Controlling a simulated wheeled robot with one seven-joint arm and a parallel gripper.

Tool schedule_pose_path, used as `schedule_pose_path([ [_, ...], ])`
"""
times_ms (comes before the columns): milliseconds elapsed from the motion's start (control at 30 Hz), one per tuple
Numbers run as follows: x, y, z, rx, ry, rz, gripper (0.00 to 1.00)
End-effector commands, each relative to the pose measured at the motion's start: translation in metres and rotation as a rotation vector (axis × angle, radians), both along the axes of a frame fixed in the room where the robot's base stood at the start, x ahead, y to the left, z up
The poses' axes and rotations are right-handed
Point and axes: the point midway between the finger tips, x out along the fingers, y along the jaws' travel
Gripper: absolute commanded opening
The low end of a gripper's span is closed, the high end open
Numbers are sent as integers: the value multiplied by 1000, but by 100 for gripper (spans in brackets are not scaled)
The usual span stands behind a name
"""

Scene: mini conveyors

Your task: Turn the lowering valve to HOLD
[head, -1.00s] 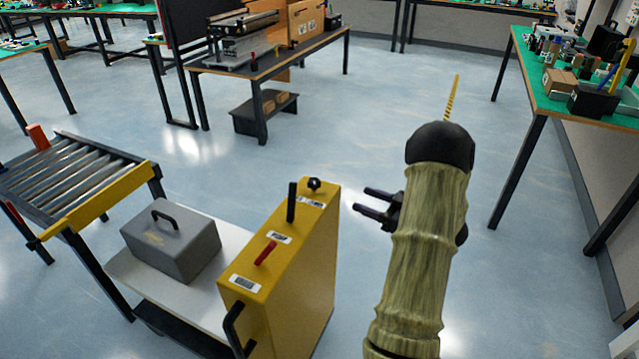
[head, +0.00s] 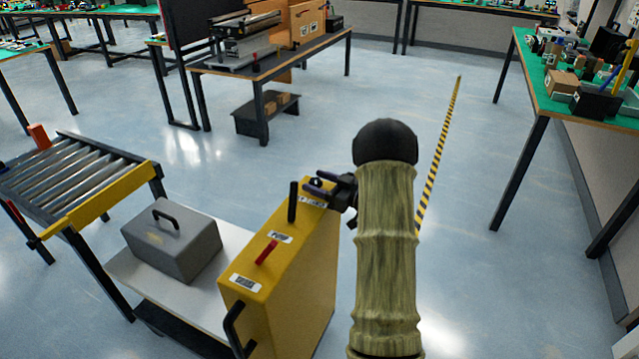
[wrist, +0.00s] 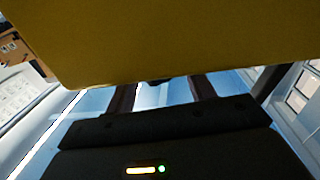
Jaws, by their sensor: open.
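A yellow cabinet (head: 290,265) carries the controls on its narrow top: a black upright lever (head: 292,203), a red lever (head: 266,252) and small white labels, too small to read surely. A small black knob, seen at the top's far end a second ago, is now mostly hidden by my gripper (head: 318,186); I cannot tell which control is the lowering valve. My gripper is open, its fingers pointing left over that far end. In the wrist view the yellow cabinet (wrist: 160,40) fills the top, the fingers (wrist: 162,92) spread below it, with a dark bit between them. Contact cannot be told.
A grey box with a black handle (head: 172,240) sits on the white platform (head: 236,238) left of the cabinet. A roller conveyor (head: 75,175) stands farther left. A green-topped table (head: 545,95) is at the right. Open floor lies behind and right of the cabinet.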

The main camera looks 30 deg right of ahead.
Motion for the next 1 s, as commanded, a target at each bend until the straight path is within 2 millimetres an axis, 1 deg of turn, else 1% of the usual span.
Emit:
schedule_pose_path([
  [167, -1, -3, 0, -1, 1, -4, 54],
  [200, -1, -3, 0, -1, 1, -5, 52],
  [367, -1, -3, 0, -1, 1, -4, 21],
  [400, -1, -2, 0, -1, 1, -4, 13],
  [433, -1, -2, 0, -1, 1, -3, 10],
  [767, -1, 0, 1, -1, 1, -32, 10],
  [1000, -2, 2, 1, 1, 1, -141, 10],
])
